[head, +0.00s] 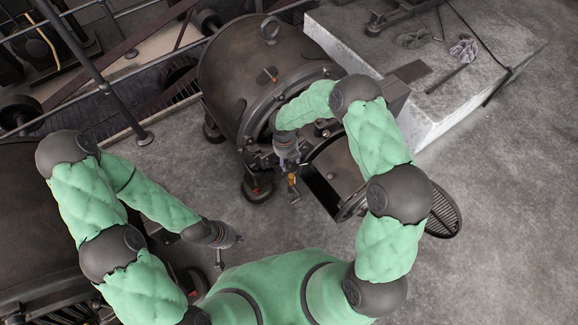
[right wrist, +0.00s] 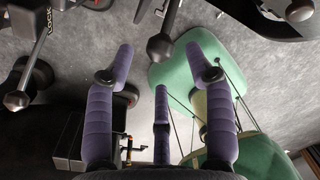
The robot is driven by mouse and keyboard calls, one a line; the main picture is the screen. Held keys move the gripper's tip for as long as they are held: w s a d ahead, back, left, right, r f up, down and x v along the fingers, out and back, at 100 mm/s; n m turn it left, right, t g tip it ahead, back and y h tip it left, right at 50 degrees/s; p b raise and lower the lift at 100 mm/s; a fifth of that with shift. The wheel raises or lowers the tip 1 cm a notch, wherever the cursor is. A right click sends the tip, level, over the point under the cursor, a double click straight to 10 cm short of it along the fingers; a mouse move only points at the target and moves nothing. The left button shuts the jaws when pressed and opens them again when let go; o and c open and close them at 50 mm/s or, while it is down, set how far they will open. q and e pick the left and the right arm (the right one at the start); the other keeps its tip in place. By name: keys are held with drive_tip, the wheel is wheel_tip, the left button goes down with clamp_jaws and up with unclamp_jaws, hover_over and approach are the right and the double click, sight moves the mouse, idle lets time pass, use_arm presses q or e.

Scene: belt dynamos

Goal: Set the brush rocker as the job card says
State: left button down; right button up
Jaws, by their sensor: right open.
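The big dark dynamo (head: 245,75) stands at the upper middle of the head view. My right gripper (head: 288,160) is at its near end, beside an orange-tipped fitting (head: 292,181). In the right wrist view my right gripper (right wrist: 160,68) is open, its purple fingers spread. A dark ball knob on a rod (right wrist: 160,47) shows between the fingertips; I cannot tell whether they touch it. I cannot tell which part is the brush rocker. No readable job card shows.
A second ball-ended rod (right wrist: 17,100) is at left in the right wrist view. A pale plinth (head: 440,115) with a rod and rags stands at upper right. A railing (head: 105,75) runs at upper left. A round grating (head: 443,212) lies right. Floor at lower right is clear.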

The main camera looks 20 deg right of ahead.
sight(289, 164)
wheel_tip(289, 164, down, 4)
drive_tip(key=shift+d+r+b, duration=0.1)
drive_tip(key=shift+d+b, duration=0.05)
drive_tip(key=shift+b, duration=0.45)
